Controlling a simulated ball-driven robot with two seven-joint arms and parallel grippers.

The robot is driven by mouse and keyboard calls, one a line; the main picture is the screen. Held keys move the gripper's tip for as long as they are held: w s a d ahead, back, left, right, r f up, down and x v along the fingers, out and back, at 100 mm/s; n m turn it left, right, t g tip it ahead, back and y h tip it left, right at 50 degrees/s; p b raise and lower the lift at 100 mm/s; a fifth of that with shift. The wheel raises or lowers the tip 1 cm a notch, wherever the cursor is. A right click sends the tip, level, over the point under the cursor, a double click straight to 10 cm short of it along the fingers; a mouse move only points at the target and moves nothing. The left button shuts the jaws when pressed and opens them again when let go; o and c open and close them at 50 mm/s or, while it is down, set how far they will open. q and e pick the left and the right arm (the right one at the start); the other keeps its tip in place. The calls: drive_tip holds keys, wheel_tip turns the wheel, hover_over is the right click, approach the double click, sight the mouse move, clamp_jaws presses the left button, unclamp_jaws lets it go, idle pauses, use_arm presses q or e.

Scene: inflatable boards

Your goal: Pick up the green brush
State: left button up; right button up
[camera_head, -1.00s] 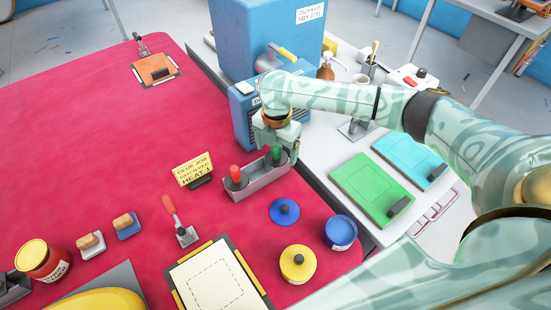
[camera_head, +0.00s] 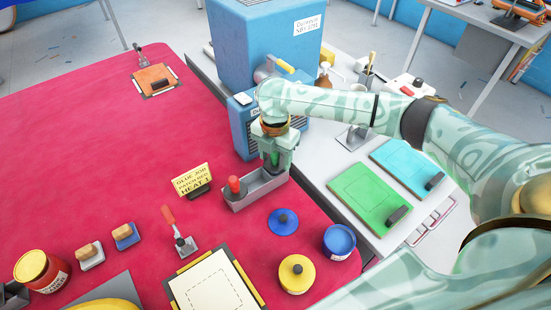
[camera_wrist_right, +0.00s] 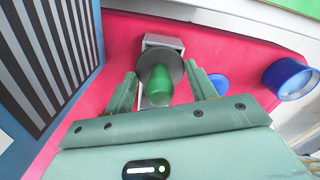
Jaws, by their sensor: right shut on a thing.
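The green brush (camera_head: 275,158) stands in the right part of a grey metal holder (camera_head: 262,190) on the red table. Its green handle (camera_wrist_right: 160,84) points up toward the camera in the right wrist view, with a round dark disc beneath it. The brush's lower end is hidden in the holder. My left gripper is not in view.
A red-handled brush (camera_head: 235,187) stands at the holder's left end. A blue machine (camera_head: 247,125) rises close behind. A yellow sign (camera_head: 192,181) stands left; a blue lid (camera_head: 283,222) and paint cans (camera_head: 340,241) lie in front.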

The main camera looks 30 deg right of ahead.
drive_tip(key=s+a+r+p, duration=0.2)
drive_tip(key=s+r+p, duration=0.5)
drive_tip(key=s+r, duration=0.4)
drive_tip(key=s, duration=0.3)
drive_tip(key=shift+a, duration=0.1)
drive_tip(key=shift+o, duration=0.9)
drive_tip(key=shift+w, duration=0.1)
